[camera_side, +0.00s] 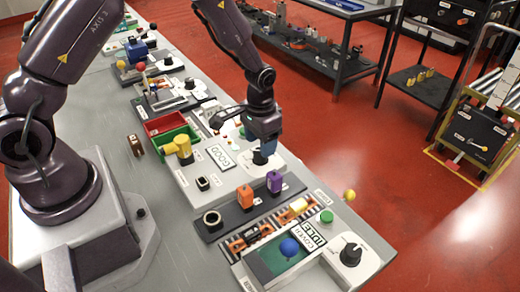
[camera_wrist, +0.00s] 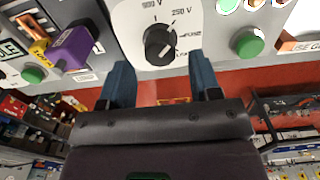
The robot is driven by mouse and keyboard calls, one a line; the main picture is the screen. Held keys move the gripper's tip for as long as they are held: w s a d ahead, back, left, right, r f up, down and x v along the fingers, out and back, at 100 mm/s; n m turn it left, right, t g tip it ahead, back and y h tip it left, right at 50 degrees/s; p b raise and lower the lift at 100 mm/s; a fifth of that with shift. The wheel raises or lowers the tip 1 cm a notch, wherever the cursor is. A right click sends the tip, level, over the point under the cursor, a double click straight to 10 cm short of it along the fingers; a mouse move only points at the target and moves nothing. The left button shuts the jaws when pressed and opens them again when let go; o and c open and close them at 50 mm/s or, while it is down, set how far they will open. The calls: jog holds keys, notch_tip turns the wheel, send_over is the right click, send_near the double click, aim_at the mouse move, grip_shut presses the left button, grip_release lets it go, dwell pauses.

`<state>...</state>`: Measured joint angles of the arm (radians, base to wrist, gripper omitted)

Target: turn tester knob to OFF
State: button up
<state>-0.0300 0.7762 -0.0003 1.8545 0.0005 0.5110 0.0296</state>
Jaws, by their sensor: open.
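The tester knob (camera_wrist: 159,45) is black and round, on a white plate with voltage marks and a FUSE mark around it in the wrist view. An OFF label cannot be read. My gripper (camera_wrist: 163,82) is open, with its two blue fingers spread to the left and right of the knob's lower side and nothing seen between them. In the side view my gripper (camera_side: 265,132) points down over the knob, which it mostly hides; contact cannot be told.
A purple block (camera_side: 274,182) and an orange block (camera_side: 245,196) stand in a dark rack near the gripper. A GOOD display (camera_side: 221,157) lies left of it. Another black knob (camera_side: 350,254) sits at the front right. Red and green bins (camera_side: 165,124) stand behind left.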

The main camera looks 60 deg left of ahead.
jog(key=shift+f, duration=1.55)
jog(key=c, duration=0.8)
jog(key=shift+o, duration=0.2)
jog(key=m, duration=0.5)
jog(key=shift+m, duration=0.4)
jog(key=shift+m, duration=0.4)
jog(key=m, duration=0.5)
